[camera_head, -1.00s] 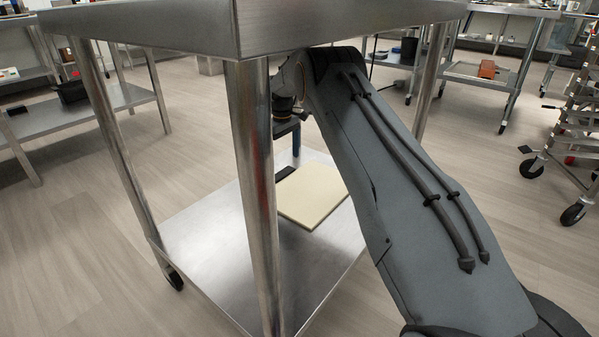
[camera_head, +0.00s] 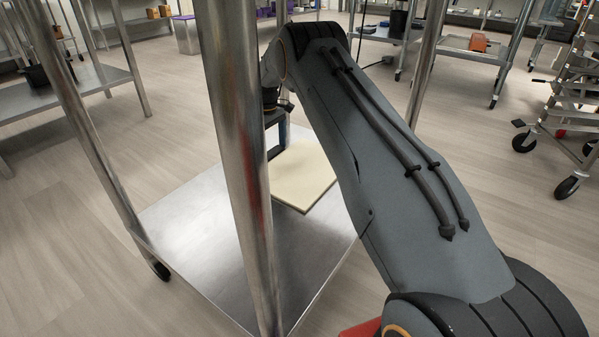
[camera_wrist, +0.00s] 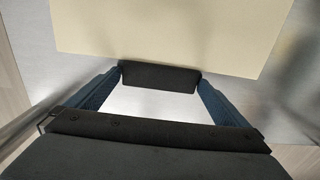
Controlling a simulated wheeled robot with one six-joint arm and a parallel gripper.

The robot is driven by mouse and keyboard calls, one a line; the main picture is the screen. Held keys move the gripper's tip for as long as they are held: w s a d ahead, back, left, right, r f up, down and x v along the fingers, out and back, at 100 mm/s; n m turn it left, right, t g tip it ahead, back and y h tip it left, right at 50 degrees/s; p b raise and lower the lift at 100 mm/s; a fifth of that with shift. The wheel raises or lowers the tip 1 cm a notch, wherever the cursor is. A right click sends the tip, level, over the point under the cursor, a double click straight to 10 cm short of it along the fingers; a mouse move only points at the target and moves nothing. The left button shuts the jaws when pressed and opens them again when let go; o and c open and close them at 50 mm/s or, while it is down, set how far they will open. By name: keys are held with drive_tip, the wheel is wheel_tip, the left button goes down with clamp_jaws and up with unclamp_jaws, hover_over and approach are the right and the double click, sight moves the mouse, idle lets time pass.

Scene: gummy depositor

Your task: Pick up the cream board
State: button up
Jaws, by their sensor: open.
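The cream board (camera_head: 303,176) lies flat on the lower metal shelf of a steel table. It also fills the top of the wrist view (camera_wrist: 170,30), its near edge just beyond my fingertips. A black block (camera_wrist: 160,77) sits at that edge, between or just below my fingertips; I cannot tell whether it is joined to the board. My gripper (camera_wrist: 161,74) is open, its two blue fingers spread. In the head view my gripper (camera_head: 277,140) is at the board's far left edge, partly hidden by a table leg and my arm.
The lower shelf (camera_head: 200,225) is bare in front of the board. A table leg (camera_head: 238,150) stands close left of my arm, with another leg (camera_head: 425,70) to the right. A wheeled rack (camera_head: 570,120) stands at right and a side table (camera_head: 70,95) at left.

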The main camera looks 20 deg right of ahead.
drive_tip(key=shift+f, duration=0.1)
drive_tip(key=shift+c, duration=0.4)
drive_tip(key=c, duration=1.3)
